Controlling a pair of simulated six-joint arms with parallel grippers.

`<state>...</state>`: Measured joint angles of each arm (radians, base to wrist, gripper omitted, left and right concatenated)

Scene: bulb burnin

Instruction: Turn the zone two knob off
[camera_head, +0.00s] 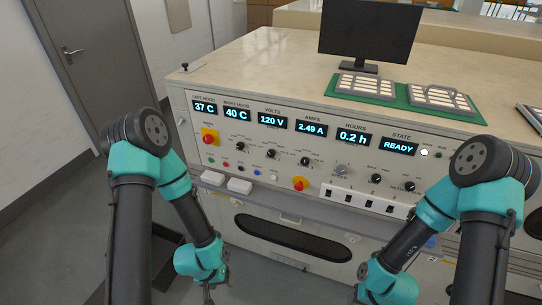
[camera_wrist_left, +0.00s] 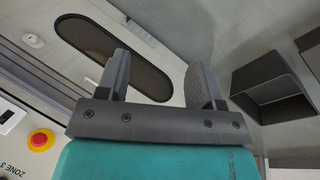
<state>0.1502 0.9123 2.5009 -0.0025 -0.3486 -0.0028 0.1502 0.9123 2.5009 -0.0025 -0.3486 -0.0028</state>
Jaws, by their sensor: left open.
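A row of small black knobs sits on the front panel under the displays. The labels are too small to read in the head view, so I cannot confirm which is the zone two knob; the second knob from the left (camera_head: 270,153) is the likely one. My left gripper (camera_head: 208,288) is low in front of the cabinet, well below the knobs. In the left wrist view, its two fingers (camera_wrist_left: 160,82) are apart with nothing between them. My right gripper (camera_head: 364,290) is at the bottom edge, partly out of frame, and its jaws are unclear.
A red button on yellow (camera_head: 300,184) sits below the knobs, and it shows beside a "ZONE 3" label in the left wrist view (camera_wrist_left: 41,140). Another red switch (camera_head: 209,136) is at the left. A ledge with white boxes (camera_head: 240,186) juts below the panel. A monitor (camera_head: 367,32) stands on top.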

